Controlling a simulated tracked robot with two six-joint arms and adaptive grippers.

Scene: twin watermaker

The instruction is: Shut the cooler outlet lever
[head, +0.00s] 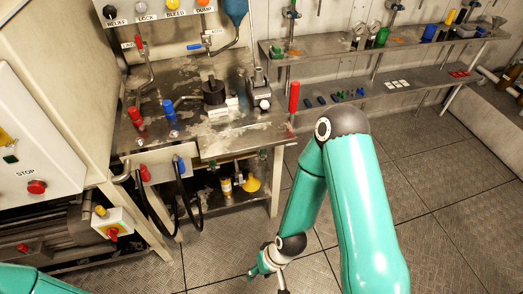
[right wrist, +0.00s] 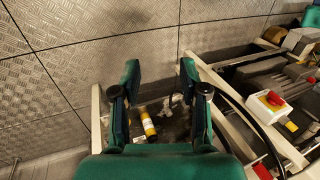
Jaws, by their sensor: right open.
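I cannot tell which lever is the cooler outlet one. Red (head: 135,115) and blue (head: 169,109) levers stand on the metal bench (head: 225,135). A plate on the bench front carries red (head: 145,173) and blue (head: 182,165) handles with black hoses. A long red handle (head: 293,97) stands upright at the bench's right end. My right gripper (head: 268,268) is low over the floor, right of and below the bench front, apart from all levers. In the right wrist view it is open and empty (right wrist: 160,82). My left gripper is out of view.
A yellow-banded cylinder (right wrist: 147,121) shows beyond the fingers in the right wrist view. A control box with a red stop button (head: 37,187) and a red rotary switch (head: 112,232) are at left. Shelves (head: 390,88) line the back wall. The floor at right is clear.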

